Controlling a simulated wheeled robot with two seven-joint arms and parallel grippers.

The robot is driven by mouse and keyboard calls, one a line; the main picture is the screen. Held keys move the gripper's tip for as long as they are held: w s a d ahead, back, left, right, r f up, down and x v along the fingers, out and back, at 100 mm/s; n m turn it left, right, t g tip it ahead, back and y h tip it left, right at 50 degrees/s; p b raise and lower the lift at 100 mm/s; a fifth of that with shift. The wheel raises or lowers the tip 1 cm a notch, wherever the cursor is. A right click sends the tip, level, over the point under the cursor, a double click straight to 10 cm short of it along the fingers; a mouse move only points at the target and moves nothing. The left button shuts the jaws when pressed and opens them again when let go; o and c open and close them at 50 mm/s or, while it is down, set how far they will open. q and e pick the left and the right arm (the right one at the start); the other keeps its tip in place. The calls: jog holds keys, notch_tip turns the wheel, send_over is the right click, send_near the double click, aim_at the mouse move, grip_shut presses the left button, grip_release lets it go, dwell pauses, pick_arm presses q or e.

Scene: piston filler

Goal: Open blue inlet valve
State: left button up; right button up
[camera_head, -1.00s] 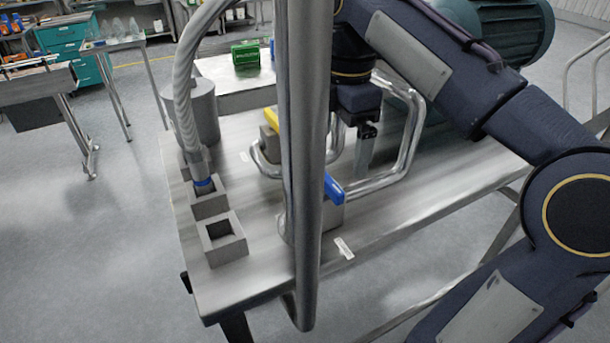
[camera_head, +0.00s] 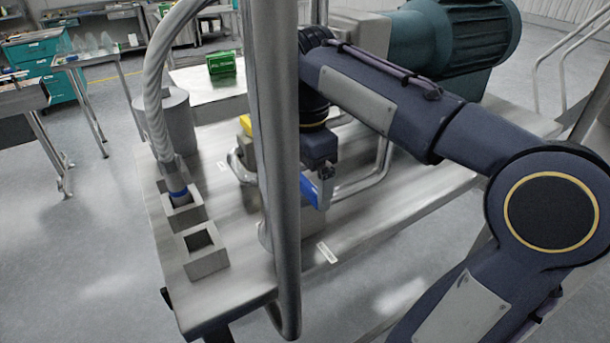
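The blue inlet valve handle (camera_head: 311,191) shows on the steel table just right of the thick vertical pipe, which hides part of it. It sits by a grey valve block (camera_head: 292,228). My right gripper (camera_head: 324,180) points down at the handle's right end and overlaps it in the picture. A finger appears at or against the handle. I cannot tell whether the fingers close around it. My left gripper is out of view.
A thick vertical steel pipe (camera_head: 275,160) stands in front of the valve. A yellow handle (camera_head: 246,124) and curved steel tubing lie behind it. Square grey holders (camera_head: 205,255) stand at the table's left. A green motor (camera_head: 465,45) is at back right.

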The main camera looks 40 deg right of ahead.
jog(key=c, duration=0.5)
jog(key=shift+m, duration=0.3)
jog(key=shift+r+m+p, duration=0.15)
jog(key=shift+m+p, duration=0.8)
jog(key=shift+m, duration=0.25)
jog(key=m+p, duration=0.2)
jog(key=m, duration=0.2)
jog(key=shift+m, duration=0.3)
jog(key=m+p, duration=0.1)
jog(key=m, duration=0.4)
jog(key=shift+p, duration=0.4)
jog(key=m+p, duration=0.1)
jog(key=m, duration=0.4)
jog(key=shift+m, duration=0.3)
